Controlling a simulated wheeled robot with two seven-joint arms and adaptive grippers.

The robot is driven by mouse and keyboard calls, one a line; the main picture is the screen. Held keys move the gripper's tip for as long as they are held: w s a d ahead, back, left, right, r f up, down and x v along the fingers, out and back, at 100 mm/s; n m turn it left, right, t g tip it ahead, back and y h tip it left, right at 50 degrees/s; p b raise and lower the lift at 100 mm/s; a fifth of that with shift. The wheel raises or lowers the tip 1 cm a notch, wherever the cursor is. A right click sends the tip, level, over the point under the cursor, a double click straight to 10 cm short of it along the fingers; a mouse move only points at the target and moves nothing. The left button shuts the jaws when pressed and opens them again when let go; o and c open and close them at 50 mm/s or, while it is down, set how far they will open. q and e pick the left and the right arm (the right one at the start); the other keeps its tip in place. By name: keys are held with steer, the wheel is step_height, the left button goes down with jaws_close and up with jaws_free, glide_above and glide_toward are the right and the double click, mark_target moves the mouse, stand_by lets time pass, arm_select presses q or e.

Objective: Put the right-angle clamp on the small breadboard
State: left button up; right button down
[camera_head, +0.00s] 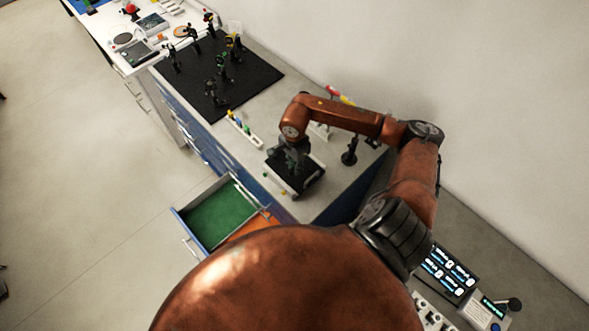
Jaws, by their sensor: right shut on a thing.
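The small breadboard (312,178), a dark square plate with a pale front edge, lies near the front edge of the grey bench top. My right gripper (291,165) points down over its left and back part. It is shut on a small dark thing, which I take to be the right-angle clamp; its shape is mostly hidden by the fingers. I cannot tell whether the held thing touches the board. My left gripper is not in view.
A large black breadboard (250,82) with several optic mounts stands further left. A pale rack with coloured pieces (243,128) lies between the boards. A black post (349,152) stands to the right. An open green-lined drawer (217,214) juts out below the bench.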

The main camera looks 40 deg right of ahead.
step_height(320, 180, down, 2)
steer(key=shift+s+a+f+p, duration=0.1)
steer(key=shift+p, duration=0.65)
steer(key=shift+f, duration=0.4)
steer(key=shift+f, duration=0.1)
steer(key=c, duration=1.8)
jaws_free()
steer(key=shift+c, duration=0.2)
